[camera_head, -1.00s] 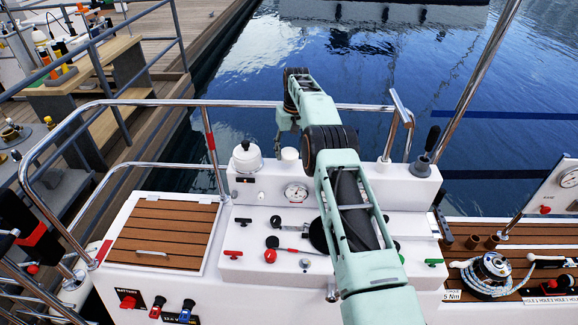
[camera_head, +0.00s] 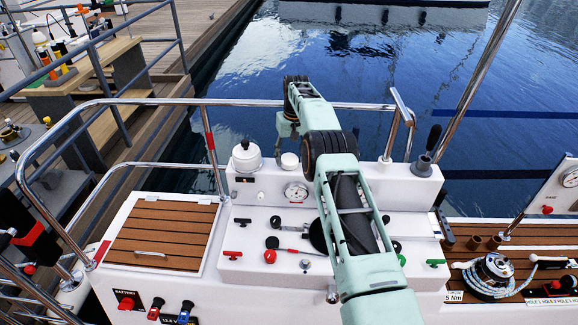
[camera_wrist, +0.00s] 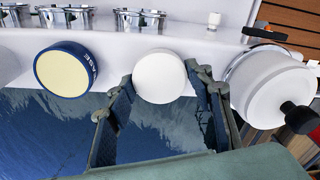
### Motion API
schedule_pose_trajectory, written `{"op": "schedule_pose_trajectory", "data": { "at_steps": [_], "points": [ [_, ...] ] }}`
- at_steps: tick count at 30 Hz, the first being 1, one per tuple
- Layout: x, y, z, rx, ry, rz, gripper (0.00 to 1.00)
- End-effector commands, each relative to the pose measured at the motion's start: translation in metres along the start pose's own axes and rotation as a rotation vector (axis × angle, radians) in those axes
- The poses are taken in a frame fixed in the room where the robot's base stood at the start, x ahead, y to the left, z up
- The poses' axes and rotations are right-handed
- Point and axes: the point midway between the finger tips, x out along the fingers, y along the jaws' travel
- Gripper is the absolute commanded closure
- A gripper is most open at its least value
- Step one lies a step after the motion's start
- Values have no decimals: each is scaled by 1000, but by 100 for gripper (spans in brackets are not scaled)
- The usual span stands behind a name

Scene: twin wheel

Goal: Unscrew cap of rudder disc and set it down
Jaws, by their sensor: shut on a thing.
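A small white round cap (camera_wrist: 160,77) sits between the two fingers of my gripper (camera_wrist: 162,82) in the wrist view, with a finger against each side. In the head view the white cap (camera_head: 290,160) shows at the top of the white console, just below my gripper (camera_head: 285,138), whose fingers are partly hidden by my arm. I cannot tell whether the cap still touches the console. A dark disc (camera_head: 318,236) on the console is partly covered by my arm; I cannot tell whether it is the rudder disc.
A white dome with a black knob (camera_head: 246,156) stands left of the cap; it is close by in the wrist view (camera_wrist: 270,92). A yellow disc with a blue rim (camera_wrist: 67,70) is on the other side. A steel rail (camera_head: 240,103) runs behind; water lies beyond.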

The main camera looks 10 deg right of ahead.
Motion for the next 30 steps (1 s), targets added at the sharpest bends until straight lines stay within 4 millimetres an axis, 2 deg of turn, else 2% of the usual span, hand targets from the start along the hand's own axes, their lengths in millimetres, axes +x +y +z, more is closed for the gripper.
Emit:
{"op": "schedule_pose_trajectory", "data": {
  "at_steps": [20,21,26,30],
  "points": [
    [6,0,0,0,0,0,86],
    [5,0,0,0,1,0,49],
    [5,0,0,0,0,0,32],
    [5,0,0,0,0,0,32]
  ]
}}
